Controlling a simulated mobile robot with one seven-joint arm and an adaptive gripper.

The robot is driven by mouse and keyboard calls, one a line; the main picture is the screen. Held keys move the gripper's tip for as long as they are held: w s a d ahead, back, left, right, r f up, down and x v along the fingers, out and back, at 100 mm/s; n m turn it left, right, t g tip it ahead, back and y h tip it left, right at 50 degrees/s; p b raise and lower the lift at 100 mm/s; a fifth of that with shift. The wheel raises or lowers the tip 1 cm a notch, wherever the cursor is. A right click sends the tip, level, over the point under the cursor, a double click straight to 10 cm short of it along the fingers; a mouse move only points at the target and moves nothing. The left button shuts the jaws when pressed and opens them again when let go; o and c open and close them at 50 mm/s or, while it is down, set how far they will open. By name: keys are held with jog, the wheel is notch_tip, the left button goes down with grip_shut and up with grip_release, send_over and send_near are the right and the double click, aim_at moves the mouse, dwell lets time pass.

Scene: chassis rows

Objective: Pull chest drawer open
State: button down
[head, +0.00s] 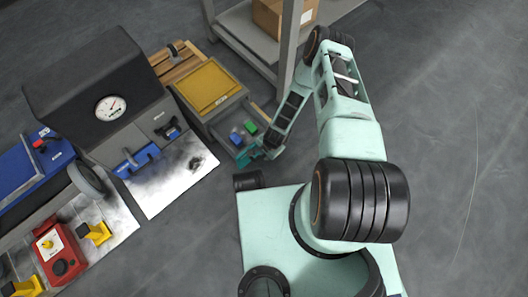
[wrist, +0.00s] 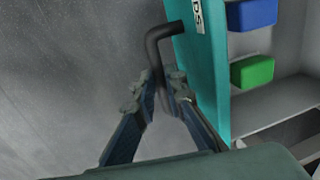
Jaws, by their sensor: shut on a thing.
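The chest (head: 190,107) is a grey box with a yellow top, left of my arm in the head view. Its drawer (head: 224,131) stands out from the chest, and a blue block (head: 236,138) and a green block (head: 250,127) show inside. The teal drawer front (wrist: 206,65) has a dark bent handle (wrist: 152,46) in the wrist view. My gripper (wrist: 160,92) is shut on the handle, with one finger on each side of it. In the head view my gripper (head: 265,149) is small beside the drawer front.
A dark cabinet with a gauge (head: 110,107) and a bench with red and yellow parts (head: 62,250) stand left. A shelf rack (head: 245,33) with a cardboard box (head: 278,16) is behind. Grey floor is clear in front of the drawer and at right.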

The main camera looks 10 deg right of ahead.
jog(key=shift+s+d, duration=0.3)
jog(key=shift+s, duration=0.1)
jog(key=c, duration=2)
grip_release()
jog(key=shift+o, duration=0.2)
notch_tip(320, 180, up, 12)
jog(key=s+d, duration=0.1)
jog(key=shift+s, duration=0.4)
jog(key=shift+d+f, duration=0.1)
